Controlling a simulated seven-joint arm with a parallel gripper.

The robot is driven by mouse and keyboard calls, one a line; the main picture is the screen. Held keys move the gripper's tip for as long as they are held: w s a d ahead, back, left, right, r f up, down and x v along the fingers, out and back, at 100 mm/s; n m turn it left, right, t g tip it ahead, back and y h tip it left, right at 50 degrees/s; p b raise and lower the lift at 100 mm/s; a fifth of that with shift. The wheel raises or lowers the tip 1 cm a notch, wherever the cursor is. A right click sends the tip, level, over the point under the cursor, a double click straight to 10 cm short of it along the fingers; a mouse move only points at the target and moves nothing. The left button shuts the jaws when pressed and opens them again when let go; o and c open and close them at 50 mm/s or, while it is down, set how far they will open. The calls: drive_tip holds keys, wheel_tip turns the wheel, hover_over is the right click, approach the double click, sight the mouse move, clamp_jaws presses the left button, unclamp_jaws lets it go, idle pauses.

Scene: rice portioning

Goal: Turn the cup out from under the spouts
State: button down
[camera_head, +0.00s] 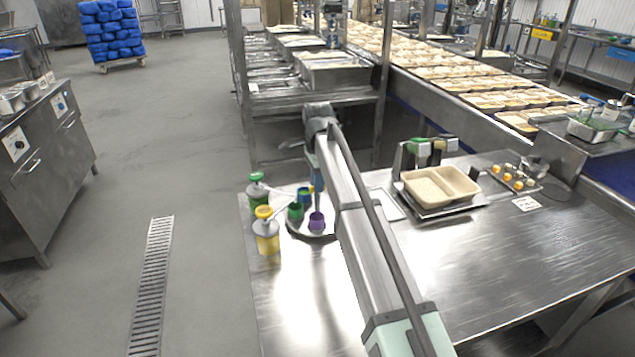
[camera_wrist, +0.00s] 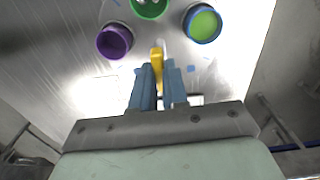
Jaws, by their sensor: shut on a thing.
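A round metal turntable (camera_head: 308,235) stands at the left end of the steel table and carries a purple cup (camera_head: 316,221), a green cup (camera_head: 295,211) and a blue cup (camera_head: 304,195). In the wrist view the blue cup (camera_wrist: 203,24) shows green inside; the purple cup (camera_wrist: 114,41) is left and the green cup (camera_wrist: 150,8) is cut by the top edge. A green pump bottle (camera_head: 257,190) and a yellow pump bottle (camera_head: 266,238) stand beside the turntable. My gripper (camera_wrist: 161,68) is shut on a yellow peg (camera_wrist: 157,54) at the turntable.
A beige two-compartment tray (camera_head: 440,187) sits on a metal stand to the right. Several small orange-topped items (camera_head: 513,177) lie beyond it. The table (camera_head: 500,250) is clear at the front right. A conveyor of filled trays (camera_head: 450,72) runs behind.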

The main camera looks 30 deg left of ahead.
idle(0.4)
drive_tip(key=c, duration=1.1)
unclamp_jaws()
drive_tip(key=shift+c, duration=0.2)
drive_tip(key=shift+r, duration=0.15)
wheel_tip(320, 180, up, 14)
drive_tip(key=shift+f, duration=0.2)
drive_tip(key=shift+d, duration=0.1)
